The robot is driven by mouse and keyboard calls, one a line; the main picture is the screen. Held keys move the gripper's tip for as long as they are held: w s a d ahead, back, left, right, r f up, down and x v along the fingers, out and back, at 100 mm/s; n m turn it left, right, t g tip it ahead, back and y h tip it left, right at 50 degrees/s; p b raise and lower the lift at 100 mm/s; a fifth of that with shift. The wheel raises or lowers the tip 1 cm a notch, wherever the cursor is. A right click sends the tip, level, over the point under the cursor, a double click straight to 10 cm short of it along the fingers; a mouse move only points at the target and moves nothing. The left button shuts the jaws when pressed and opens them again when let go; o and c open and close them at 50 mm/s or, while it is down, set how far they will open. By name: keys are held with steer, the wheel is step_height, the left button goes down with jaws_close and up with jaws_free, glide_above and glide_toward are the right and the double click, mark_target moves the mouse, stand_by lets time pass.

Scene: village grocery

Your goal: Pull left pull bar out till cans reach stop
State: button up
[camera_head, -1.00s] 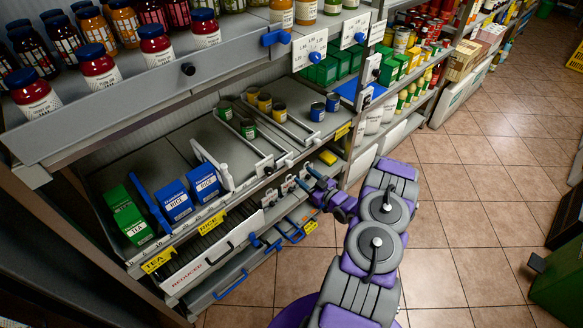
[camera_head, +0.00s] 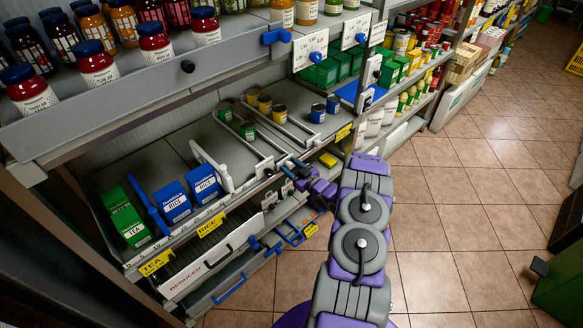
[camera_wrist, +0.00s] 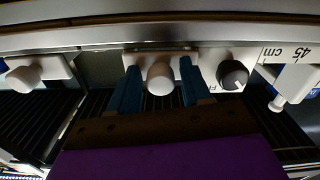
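My gripper (camera_wrist: 159,82) is at the front edge of the middle shelf. In the wrist view its two blue fingers stand either side of a white round knob (camera_wrist: 160,78), with small gaps showing, so it looks open around the knob. The knob sits on a white plate under the shelf edge. Yellow-green cans (camera_head: 279,114) and blue cans (camera_head: 318,113) stand upright on the shelf in lanes behind it, set back from the front. In the head view my wrist hides part of the edge fittings. I cannot tell which fitting is the left pull bar, nor see the stop.
A dark dial (camera_wrist: 233,77) is close right of the fingers, and another white knob (camera_wrist: 22,79) is at left. Blue rice boxes (camera_head: 172,201) and a green tea box (camera_head: 126,216) stand left on the shelf. Blue handles (camera_head: 230,287) protrude below. The tiled floor (camera_head: 450,225) at right is open.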

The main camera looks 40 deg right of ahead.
jaws_close()
stand_by(0.4)
